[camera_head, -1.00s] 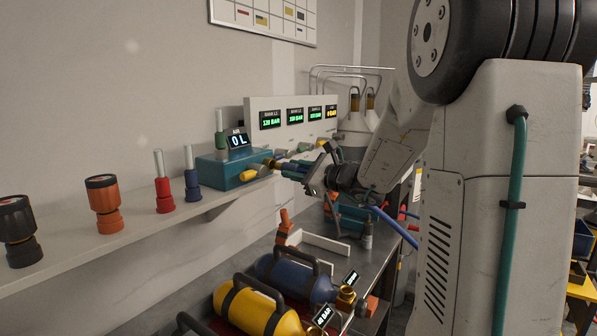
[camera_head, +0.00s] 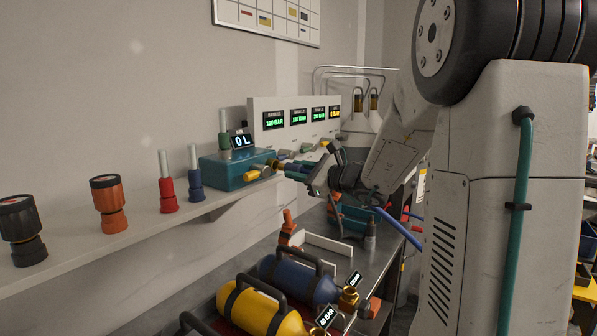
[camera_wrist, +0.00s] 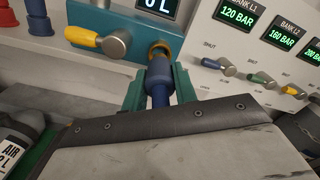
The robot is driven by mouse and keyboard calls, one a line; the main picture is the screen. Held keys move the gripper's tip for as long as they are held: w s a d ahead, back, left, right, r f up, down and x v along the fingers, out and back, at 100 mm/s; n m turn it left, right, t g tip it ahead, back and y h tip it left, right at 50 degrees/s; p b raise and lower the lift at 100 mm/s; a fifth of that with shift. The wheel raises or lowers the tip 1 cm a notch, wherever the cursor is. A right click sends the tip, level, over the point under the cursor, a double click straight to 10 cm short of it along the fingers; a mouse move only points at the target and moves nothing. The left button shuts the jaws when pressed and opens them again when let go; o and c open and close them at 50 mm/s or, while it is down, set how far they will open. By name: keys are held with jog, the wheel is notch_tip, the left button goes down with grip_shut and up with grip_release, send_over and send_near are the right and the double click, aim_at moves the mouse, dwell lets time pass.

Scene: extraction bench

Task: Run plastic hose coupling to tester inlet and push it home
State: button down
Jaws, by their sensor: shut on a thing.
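The tester is a teal box (camera_head: 225,171) on the shelf with a 0 L display (camera_head: 242,141). Its face shows in the wrist view (camera_wrist: 88,62), with a brass-ringed inlet (camera_wrist: 158,46) right of a yellow-handled valve (camera_wrist: 96,40). My gripper (camera_head: 290,167), with teal fingers, is shut on the blue hose coupling (camera_wrist: 160,90). The coupling points at the inlet, and its narrower grey-blue tip (camera_wrist: 159,66) is at or just inside the ring. I cannot tell how deep it sits. A blue hose (camera_head: 402,228) shows behind my gripper.
A white panel (camera_head: 265,108) with bank displays and valve handles (camera_wrist: 260,78) stands close to the right of the tester. Red (camera_head: 167,194) and blue (camera_head: 195,184) fittings stand on the shelf to its left. Yellow (camera_head: 258,312) and blue (camera_head: 300,280) cylinders lie below.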

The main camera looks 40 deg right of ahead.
aim_at(289, 168)
jog(key=shift+x, duration=1.65)
jog(key=c, duration=1)
grip_release()
jog(key=shift+s, duration=0.1)
jog(key=v, duration=0.7)
jog(key=shift+s+d, duration=0.15)
jog(key=shift+s, duration=0.15)
